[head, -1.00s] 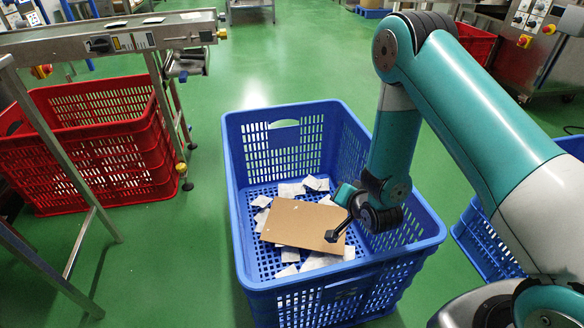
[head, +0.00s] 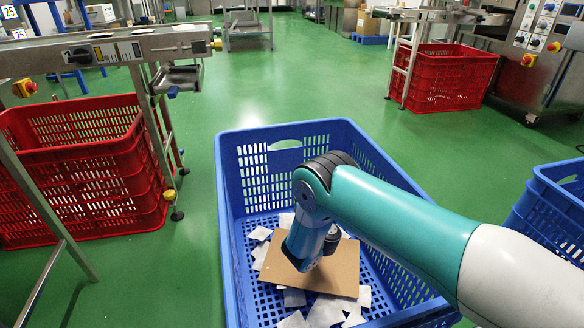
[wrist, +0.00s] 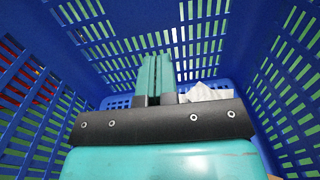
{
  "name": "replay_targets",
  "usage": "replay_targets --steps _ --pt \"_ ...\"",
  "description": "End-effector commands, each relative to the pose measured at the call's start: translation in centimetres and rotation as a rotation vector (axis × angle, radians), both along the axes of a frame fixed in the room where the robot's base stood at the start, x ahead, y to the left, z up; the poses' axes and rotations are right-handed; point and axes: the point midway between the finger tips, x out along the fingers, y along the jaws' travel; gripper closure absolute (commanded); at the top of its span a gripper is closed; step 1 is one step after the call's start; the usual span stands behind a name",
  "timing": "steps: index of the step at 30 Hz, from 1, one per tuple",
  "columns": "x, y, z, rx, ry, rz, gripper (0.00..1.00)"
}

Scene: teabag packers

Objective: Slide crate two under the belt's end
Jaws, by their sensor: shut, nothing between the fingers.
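A blue slatted crate (head: 228,200) stands on the floor in front of me, with white packets (head: 325,312) and a brown cardboard sheet (head: 345,268) inside. No number shows on it. The belt (head: 130,50) is at the upper left, and its end (head: 205,45) is beyond the crate's far left corner. My gripper reaches down into the crate, its fingers hidden by my arm in the head view. In the wrist view my gripper (wrist: 155,75) is shut and empty, its teal fingers side by side, facing the slatted crate wall (wrist: 205,40). Whether it touches the wall I cannot tell.
A red crate (head: 85,160) stands at the left, among the belt frame's metal legs (head: 165,130). Another red crate (head: 450,80) stands at the far right by a machine (head: 545,50). A second blue crate (head: 560,200) is at the right edge. Green floor beyond the middle crate is clear.

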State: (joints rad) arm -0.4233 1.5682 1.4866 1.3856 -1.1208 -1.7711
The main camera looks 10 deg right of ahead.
Motion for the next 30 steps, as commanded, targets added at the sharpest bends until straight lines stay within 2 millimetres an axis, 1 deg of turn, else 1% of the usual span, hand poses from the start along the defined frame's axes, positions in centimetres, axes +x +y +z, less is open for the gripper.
replay_targets --steps 1,3,8,17,23,24,27,30 --pt "0.3 0.6 0.0 -0.006 -0.005 0.007 1.0" --pt "0.8 1.2 0.0 -0.006 -0.005 0.013 1.0" --pt "2.7 2.1 0.0 -0.001 -0.007 0.025 1.0" --pt "7.0 1.9 -0.2 0.002 -0.006 0.022 1.0" --pt "10.3 1.8 -0.2 0.0 -0.007 0.022 1.0" --pt "11.0 1.8 -0.5 0.0 -0.006 0.021 1.0" --pt "12.3 1.8 -0.3 -0.002 -0.006 0.022 1.0" --pt "13.2 1.8 -0.2 -0.002 -0.005 0.021 1.0"
